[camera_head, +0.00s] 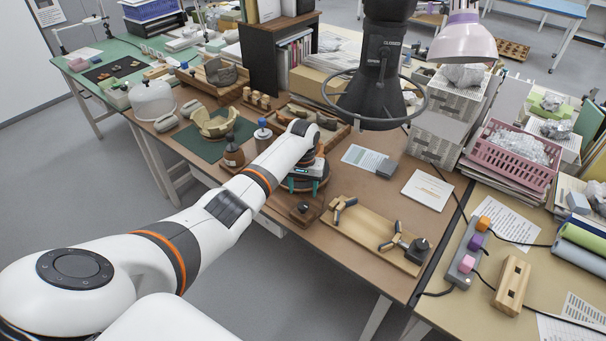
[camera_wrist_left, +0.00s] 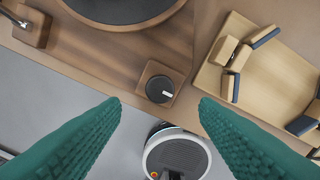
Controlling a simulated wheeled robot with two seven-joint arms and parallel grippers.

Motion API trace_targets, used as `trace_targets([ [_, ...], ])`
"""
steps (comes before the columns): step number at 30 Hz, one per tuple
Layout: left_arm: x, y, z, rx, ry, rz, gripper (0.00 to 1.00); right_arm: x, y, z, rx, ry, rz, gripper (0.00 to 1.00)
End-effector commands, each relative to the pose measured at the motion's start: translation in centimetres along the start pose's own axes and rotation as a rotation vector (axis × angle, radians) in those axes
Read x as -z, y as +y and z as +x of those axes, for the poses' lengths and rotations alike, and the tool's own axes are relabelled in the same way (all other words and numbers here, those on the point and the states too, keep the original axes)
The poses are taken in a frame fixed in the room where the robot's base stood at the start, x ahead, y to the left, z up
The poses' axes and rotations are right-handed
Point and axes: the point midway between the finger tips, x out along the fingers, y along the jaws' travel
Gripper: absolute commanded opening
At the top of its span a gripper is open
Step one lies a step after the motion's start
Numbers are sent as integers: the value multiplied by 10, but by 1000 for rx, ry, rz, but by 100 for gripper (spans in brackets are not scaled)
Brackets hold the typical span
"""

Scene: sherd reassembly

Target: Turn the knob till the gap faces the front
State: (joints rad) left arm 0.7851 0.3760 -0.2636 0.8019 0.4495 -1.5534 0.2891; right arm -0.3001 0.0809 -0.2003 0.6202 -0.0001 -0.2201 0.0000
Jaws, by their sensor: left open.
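The knob (camera_wrist_left: 160,89) is a black disc with a white mark pointing right, on a small wooden block. In the head view the knob (camera_head: 303,206) sits at the table's front edge. My left gripper (camera_head: 305,186) hangs above this area; its green ribbed fingers (camera_wrist_left: 160,103) are spread wide, one on each side of the knob in the wrist view, with nothing between them. A round dark turntable (camera_wrist_left: 122,8) is partly seen behind the knob; in the head view my arm and gripper mostly cover it. I cannot make out any gap on it. My right gripper is not in view.
A wooden tray with clamps (camera_head: 375,236) lies right of the knob. A black cone-shaped fixture (camera_head: 372,95) hangs over the table's back. Grey floor lies in front.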

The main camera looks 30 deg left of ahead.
Motion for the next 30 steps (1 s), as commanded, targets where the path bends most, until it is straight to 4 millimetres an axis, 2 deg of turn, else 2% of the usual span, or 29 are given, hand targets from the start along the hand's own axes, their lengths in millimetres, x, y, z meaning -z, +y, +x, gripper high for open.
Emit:
trace_targets([
  [3, -1, 0, -23, 1, -4, 0, 55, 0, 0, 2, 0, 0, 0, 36],
  [10, 0, 0, -49, 1, -1, -1, 55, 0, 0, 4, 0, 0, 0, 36],
  [26, 0, 0, -52, 1, 0, 0, 55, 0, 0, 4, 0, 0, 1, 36],
  [30, 4, -2, -47, -3, -1, 13, 55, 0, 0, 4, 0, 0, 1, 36],
])
